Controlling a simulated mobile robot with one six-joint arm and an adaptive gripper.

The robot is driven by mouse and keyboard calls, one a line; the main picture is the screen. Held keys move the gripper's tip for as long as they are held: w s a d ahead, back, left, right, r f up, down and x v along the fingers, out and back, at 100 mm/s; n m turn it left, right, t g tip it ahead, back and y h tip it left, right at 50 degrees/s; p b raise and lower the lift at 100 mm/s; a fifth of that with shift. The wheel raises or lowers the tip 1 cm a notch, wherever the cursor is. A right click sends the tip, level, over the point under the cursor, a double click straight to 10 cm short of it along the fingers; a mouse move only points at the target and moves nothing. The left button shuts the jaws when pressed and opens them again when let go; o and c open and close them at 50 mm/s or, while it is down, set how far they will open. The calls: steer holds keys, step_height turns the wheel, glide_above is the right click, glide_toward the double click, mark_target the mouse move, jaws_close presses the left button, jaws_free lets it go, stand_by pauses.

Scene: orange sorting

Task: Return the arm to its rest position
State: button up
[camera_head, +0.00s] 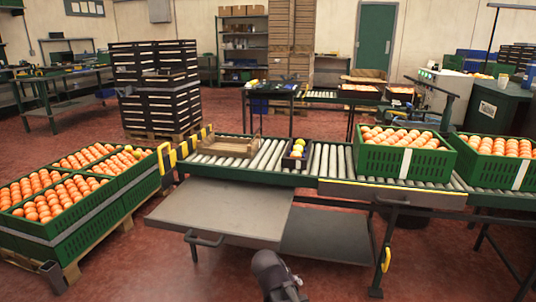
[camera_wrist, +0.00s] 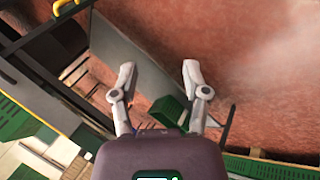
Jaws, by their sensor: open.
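My gripper (camera_wrist: 155,78) is open in the wrist view, with its two pale fingers spread apart and nothing between them. Beyond the fingers are a grey panel (camera_wrist: 118,50) and the red floor. In the head view a dark part of my arm (camera_head: 277,277) shows at the bottom middle, in front of the grey shelf (camera_head: 225,208) below the conveyor. The fingers cannot be made out in the head view.
A roller conveyor (camera_head: 331,160) runs across the middle. It carries a wooden tray (camera_head: 228,147), a small dark bin (camera_head: 292,163) and green crates of oranges (camera_head: 388,162). More full crates (camera_head: 95,215) stand on a pallet at left. Red floor lies around the shelf.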

steer(key=shift+s+d+r+m+g+y+p, duration=1.1)
steer(key=shift+s+d+m+g+y+p, duration=1.45)
steer(key=shift+d, duration=2.55)
step_height(320, 180, up, 38)
steer(key=t+p, duration=0.1)
steer(key=p, duration=3.6)
steer(key=shift+s+f, duration=0.25)
steer(key=shift+s, duration=0.05)
